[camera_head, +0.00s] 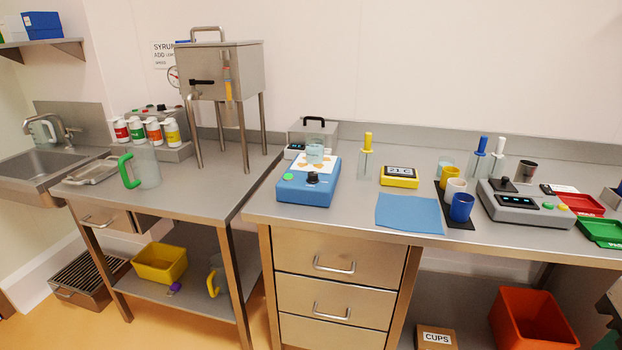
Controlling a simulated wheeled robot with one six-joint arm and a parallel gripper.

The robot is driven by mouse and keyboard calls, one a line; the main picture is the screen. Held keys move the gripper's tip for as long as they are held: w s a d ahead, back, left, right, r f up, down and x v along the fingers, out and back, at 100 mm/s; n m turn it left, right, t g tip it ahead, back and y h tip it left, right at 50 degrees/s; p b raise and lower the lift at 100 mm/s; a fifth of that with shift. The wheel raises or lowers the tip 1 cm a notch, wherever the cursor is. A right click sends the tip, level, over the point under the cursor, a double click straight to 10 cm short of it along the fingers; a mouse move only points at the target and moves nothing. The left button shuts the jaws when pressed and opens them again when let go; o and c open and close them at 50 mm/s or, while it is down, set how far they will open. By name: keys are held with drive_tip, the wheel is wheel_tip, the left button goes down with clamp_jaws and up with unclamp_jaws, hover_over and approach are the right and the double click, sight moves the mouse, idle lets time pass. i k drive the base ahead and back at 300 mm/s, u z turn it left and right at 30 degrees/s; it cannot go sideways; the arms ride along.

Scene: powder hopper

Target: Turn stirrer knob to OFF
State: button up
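The stirrer (305,194) is a blue box near the left front of the right-hand steel table. Its black knob (312,178) stands on the sloped front, beside a green button (288,177). The way the knob points is too small to read. A clear beaker (315,152) stands on the white top plate.
A yellow display unit (398,181) and blue mat (409,213) lie right of the stirrer. A grey device (525,206) with its own black knob stands farther right. A steel hopper (235,75) on legs stands left. The table in front of the stirrer is clear.

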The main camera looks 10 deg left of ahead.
sight(312, 176)
drive_tip(key=z, duration=0.1)
drive_tip(key=k, duration=0.45)
drive_tip(key=u, duration=0.95)
drive_tip(key=i, duration=1.55)
drive_tip(key=z, duration=0.8)
